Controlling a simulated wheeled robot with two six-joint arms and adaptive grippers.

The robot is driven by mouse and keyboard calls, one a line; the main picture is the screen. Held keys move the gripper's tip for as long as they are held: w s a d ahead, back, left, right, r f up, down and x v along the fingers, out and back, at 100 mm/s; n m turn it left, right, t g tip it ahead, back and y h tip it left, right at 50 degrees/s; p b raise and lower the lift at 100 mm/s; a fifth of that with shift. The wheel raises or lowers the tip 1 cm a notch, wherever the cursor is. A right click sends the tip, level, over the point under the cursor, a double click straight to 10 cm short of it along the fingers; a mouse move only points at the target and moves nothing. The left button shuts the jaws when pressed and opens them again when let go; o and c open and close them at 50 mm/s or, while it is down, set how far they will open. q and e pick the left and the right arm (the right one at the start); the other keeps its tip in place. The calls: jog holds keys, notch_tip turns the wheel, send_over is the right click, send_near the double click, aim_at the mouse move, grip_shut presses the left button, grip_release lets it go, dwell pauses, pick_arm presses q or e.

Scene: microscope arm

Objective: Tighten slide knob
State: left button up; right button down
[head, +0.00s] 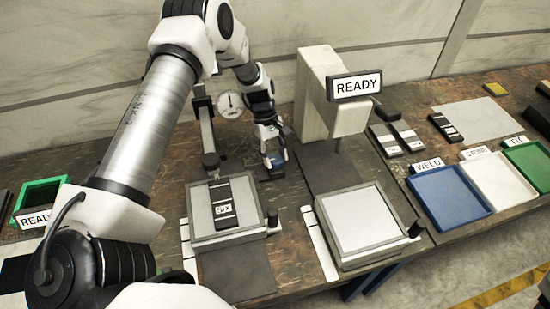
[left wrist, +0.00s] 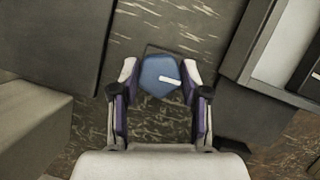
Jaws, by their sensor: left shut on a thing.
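The knob is blue and faceted with a white pointer bar, and fills the space between the fingertips in the left wrist view (left wrist: 158,75). In the head view a small patch of its blue (head: 279,156) shows at the fingertips. My left gripper (head: 273,160) points down at the bench, right of the upright post with a dial gauge (head: 230,105). In the left wrist view its two fingers (left wrist: 159,88) are shut on the knob from both sides. The knob's underside is hidden. My right gripper is not in view.
A grey fixture (head: 204,233) with a dark block labelled SIX stands in front of the post. An empty fixture (head: 361,222) is to its right. A white block with a READY sign (head: 355,85) rises right of the gripper. Blue (head: 449,191), white and green trays lie farther right.

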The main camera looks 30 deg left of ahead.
pick_arm(q)
jog(key=m, duration=0.1)
jog(key=m+b, duration=0.1)
jog(key=m+g, duration=0.1)
jog(key=shift+s+d+f+y, duration=0.1)
jog(key=shift+f+y, duration=0.15)
jog(key=shift+y, duration=0.15)
jog(key=shift+r+m+g+y+b, duration=0.1)
jog(key=shift+m+g+y+b, duration=0.3)
jog(key=shift+m, duration=0.9)
jog(key=o, duration=1.1)
jog(key=shift+o, duration=0.2)
jog(key=shift+r, duration=0.2)
jog(key=v, duration=1.1)
jog(key=shift+w+r, duration=0.25)
jog(key=shift+r, duration=0.05)
